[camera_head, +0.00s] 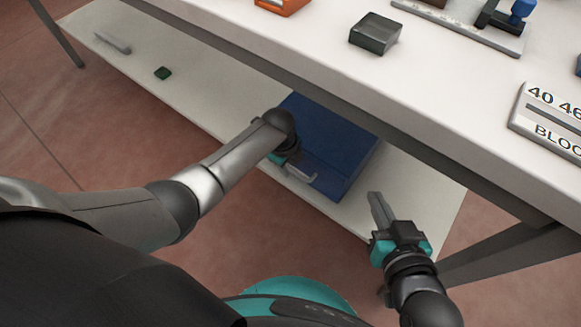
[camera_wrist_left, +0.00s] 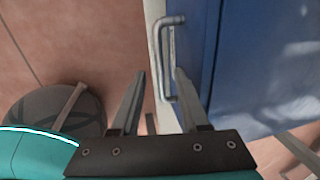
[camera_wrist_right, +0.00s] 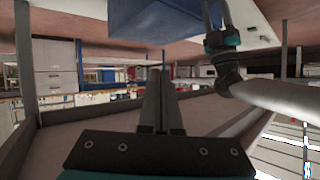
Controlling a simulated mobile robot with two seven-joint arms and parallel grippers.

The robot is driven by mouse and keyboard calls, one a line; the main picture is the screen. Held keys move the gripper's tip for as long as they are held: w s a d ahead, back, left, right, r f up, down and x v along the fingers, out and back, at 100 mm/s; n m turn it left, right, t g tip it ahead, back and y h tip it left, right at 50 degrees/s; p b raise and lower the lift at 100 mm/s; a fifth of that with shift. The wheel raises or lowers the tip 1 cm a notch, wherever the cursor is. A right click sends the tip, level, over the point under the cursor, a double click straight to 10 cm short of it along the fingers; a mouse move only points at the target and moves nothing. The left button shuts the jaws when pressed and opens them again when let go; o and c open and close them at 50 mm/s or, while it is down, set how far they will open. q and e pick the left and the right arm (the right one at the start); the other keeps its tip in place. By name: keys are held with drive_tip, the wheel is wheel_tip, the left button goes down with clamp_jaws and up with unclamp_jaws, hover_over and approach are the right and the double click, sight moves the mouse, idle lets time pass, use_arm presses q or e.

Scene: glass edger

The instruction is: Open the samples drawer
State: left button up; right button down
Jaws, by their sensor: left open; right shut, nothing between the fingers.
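A blue drawer unit (camera_head: 345,135) sits on the lower shelf below the workbench; no lettering on it is readable. A grey bar handle (camera_head: 300,173) is on its front, and shows in the left wrist view (camera_wrist_left: 158,50). My left gripper (camera_head: 283,160) is at the handle, its fingers mostly hidden by my wrist in the head view. In the left wrist view the left gripper (camera_wrist_left: 160,72) is open, with the handle bar appearing between its fingertips; contact is not clear. My right gripper (camera_head: 376,196) is shut and empty, right of the unit and apart from it.
The white workbench top (camera_head: 330,60) overhangs the shelf. It carries a dark tray (camera_head: 375,33), an orange item (camera_head: 280,4) and a labelled block (camera_head: 550,120). The lower shelf (camera_head: 190,90) holds a small green item (camera_head: 162,73) and is largely bare left of the unit.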

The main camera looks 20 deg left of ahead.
use_arm(q)
drive_tip(key=shift+w+f+b, duration=0.1)
drive_tip(key=shift+f+b, duration=0.3)
drive_tip(key=shift+f, duration=0.15)
drive_tip(key=shift+w+d+f, duration=0.1)
drive_tip(key=shift+f, duration=0.3)
use_arm(e)
drive_tip(key=shift+s+a+r+t+y, duration=0.1)
drive_tip(key=shift+a+r+t+y, duration=0.3)
drive_tip(key=shift+a+t, duration=0.2)
drive_tip(key=shift+s+a+r+t+y, duration=0.1)
drive_tip(key=shift+a+r+t+y, duration=0.3)
drive_tip(key=shift+t, duration=0.3)
use_arm(q)
clamp_jaws()
